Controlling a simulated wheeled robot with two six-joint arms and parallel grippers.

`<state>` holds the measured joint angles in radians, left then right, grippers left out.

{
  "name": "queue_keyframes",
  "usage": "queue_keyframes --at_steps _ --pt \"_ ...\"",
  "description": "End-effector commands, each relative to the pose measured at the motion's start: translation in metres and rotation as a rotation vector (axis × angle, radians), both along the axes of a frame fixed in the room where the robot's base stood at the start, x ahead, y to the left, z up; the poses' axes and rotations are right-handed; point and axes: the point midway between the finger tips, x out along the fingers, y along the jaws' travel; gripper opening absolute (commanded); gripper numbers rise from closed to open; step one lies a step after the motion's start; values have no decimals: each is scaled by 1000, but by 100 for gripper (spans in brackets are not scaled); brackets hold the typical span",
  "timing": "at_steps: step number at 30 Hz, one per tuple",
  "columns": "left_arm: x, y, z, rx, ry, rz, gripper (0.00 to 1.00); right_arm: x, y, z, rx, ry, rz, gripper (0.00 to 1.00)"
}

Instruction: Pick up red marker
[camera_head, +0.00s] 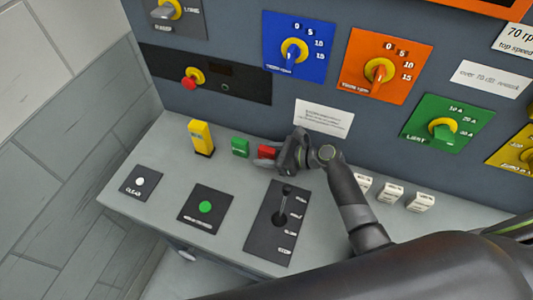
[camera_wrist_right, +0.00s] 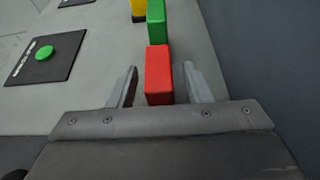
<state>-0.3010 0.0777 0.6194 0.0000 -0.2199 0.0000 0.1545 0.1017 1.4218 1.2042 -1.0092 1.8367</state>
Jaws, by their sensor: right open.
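The red marker (camera_head: 266,151) is a small red block standing on the grey console shelf, close to the upright panel. In the right wrist view the red marker (camera_wrist_right: 158,75) sits between the two fingers of my right gripper (camera_wrist_right: 160,87), with gaps on both sides. My right gripper (camera_head: 268,157) is open around it, and its fingers partly hide the block in the head view. My left gripper is not in view.
A green block (camera_head: 240,147) stands just left of the red one, and a yellow block (camera_head: 201,138) stands further left. A black lever plate (camera_head: 265,245) lies in front. White tags (camera_head: 391,194) stand at right. The upright panel (camera_head: 225,125) rises close behind.

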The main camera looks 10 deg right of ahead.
Motion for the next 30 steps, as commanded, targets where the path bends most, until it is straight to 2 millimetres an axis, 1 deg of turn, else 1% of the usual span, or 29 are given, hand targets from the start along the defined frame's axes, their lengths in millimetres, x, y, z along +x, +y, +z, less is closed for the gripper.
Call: queue_keyframes --at_steps 6,7,15,17,25,28,30 --pt "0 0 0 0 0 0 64 1 0 -1 -1 0 -1 45" --pt "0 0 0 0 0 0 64 1 0 -1 -1 0 -1 43" --pt "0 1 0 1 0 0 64 0 0 -1 -1 0 -1 8" --pt "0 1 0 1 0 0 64 0 0 -1 0 0 -1 0" --pt "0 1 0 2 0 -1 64 1 0 2 -1 -1 -1 0" --pt "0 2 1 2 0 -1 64 1 0 10 -1 -3 0 0" --pt "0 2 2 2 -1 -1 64 1 0 20 0 -5 0 0"
